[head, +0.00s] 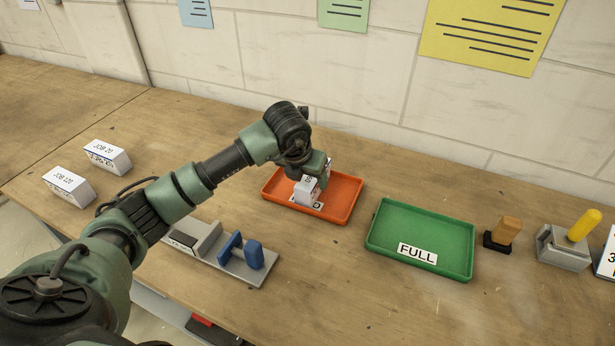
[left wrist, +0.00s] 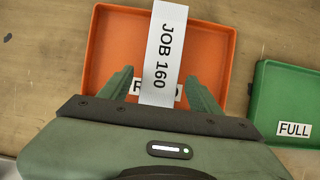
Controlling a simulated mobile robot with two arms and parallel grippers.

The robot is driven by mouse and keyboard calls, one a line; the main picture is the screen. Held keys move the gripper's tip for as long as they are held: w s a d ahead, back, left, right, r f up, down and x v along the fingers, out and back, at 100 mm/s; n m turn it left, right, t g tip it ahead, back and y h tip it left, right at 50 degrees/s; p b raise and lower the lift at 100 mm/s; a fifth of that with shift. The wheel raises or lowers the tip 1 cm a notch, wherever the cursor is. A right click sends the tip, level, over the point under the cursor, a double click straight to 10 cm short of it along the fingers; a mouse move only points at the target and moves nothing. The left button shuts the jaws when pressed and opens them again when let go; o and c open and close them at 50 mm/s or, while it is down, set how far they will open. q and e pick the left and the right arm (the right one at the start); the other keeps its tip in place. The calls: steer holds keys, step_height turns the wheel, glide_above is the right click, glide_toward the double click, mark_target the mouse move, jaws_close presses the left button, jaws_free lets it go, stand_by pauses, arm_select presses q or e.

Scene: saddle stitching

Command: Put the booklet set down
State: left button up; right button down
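The booklet set (head: 306,190) is a white block marked JOB 160 in the left wrist view (left wrist: 163,55). It is at the orange tray (head: 347,205) and appears to rest in it, over part of the tray's white label, which also shows in the left wrist view. My left gripper (head: 318,180) is above the tray at the booklet set. Its two fingers (left wrist: 161,92) stand on either side of the booklet set, with label and tray showing in gaps between, so it looks open. My right gripper is not in view.
A green tray (head: 453,232) marked FULL is right of the orange one. A wooden-handled stamp (head: 506,231) and a yellow-handled grey tool (head: 565,250) stand farther right. Two white JOB 120 blocks (head: 68,187) lie at left. A grey fixture with blue parts (head: 227,262) sits nearer me.

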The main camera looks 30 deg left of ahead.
arm_select(q)
steer(key=b+v, duration=0.1)
steer(key=v, duration=1.1)
steer(key=shift+b, duration=0.4)
